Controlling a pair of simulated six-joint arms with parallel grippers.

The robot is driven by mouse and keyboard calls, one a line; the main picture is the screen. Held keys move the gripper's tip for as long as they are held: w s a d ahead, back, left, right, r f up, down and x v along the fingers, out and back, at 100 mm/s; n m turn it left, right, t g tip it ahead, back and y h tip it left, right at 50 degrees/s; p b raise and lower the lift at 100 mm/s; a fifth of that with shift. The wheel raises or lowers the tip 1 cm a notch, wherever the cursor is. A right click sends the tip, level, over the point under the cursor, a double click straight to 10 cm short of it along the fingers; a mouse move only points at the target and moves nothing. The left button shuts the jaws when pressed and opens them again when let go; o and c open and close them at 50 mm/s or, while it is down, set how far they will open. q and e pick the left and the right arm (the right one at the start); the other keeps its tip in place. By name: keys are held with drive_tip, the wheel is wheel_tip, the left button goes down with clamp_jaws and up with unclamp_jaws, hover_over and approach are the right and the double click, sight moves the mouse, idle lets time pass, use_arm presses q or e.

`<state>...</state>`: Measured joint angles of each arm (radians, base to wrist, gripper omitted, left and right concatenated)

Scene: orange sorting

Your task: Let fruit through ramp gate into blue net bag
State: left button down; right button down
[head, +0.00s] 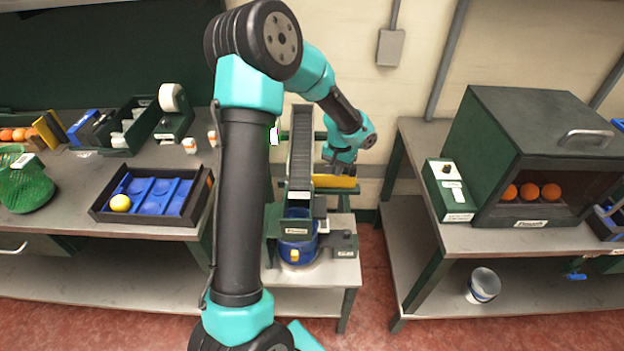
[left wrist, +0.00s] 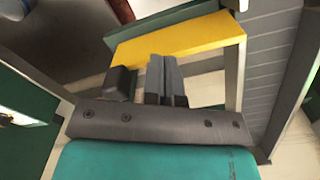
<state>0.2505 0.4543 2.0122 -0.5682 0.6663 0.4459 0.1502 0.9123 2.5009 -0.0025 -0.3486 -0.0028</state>
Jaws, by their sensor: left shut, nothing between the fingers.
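The grey ramp (head: 301,150) slopes down at the centre of the head view; no fruit shows on its visible surface. A yellow bar (head: 338,182) is at its lower right side, probably part of the gate. It is large in the left wrist view (left wrist: 185,38). My left gripper (head: 338,172) is shut and empty, right by the yellow bar; its fingertips (left wrist: 162,62) overlap the bar's edge in the wrist view, and I cannot tell whether they touch. My right gripper is not in view.
A blue tray (head: 178,194) with a yellow fruit (head: 120,203) lies on the left bench. A green net (head: 25,188) is at far left. A dark box (head: 535,150) with three oranges (head: 530,191) stands on the right bench. My left arm crosses the centre.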

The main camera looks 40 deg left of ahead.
use_arm(q)
wheel_tip(320, 180, up, 8)
drive_tip(key=shift+f, duration=0.15)
idle(0.9)
idle(0.3)
